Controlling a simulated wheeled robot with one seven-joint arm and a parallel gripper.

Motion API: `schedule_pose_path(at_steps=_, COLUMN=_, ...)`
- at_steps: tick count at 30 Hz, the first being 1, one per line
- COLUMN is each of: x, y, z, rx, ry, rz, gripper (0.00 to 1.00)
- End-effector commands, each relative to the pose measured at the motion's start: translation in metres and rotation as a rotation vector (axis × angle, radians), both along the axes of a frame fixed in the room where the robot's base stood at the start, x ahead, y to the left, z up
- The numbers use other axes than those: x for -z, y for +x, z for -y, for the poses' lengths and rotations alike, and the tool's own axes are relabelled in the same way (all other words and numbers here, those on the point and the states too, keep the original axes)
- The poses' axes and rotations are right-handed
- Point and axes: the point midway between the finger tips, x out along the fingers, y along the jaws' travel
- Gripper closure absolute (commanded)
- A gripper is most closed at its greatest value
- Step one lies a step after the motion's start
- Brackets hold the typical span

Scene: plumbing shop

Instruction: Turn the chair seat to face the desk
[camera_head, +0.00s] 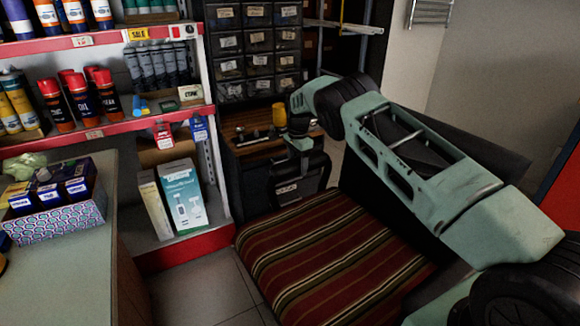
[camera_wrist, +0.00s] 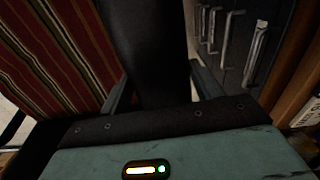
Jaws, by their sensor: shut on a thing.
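The chair seat (camera_head: 325,262), a red, green and cream striped cushion, fills the lower middle of the head view. It also shows at the left of the wrist view (camera_wrist: 50,55). In the wrist view my gripper (camera_wrist: 160,85) has a finger on each side of a black bar-like part of the chair (camera_wrist: 150,45), probably an armrest, and is shut on it. In the head view my gripper (camera_head: 303,160) is at the seat's far edge, its fingertips partly hidden.
A red-edged shelf (camera_head: 110,125) with cans and boxes stands at left. A green counter (camera_head: 85,270) with small boxes is at the lower left. Drawers with metal handles (camera_wrist: 228,45) are close to my gripper. Some tiled floor (camera_head: 205,290) is clear left of the seat.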

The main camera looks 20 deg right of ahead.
Motion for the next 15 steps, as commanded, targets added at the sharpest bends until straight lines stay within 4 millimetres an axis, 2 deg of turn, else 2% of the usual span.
schedule_pose_path(at_steps=6, x=-0.002, y=0.002, z=0.013, rx=0.039, ry=-0.004, rz=0.007, gripper=0.77)
schedule_pose_path(at_steps=15, x=-0.002, y=0.002, z=0.017, rx=0.055, ry=-0.004, rz=0.006, gripper=0.77)
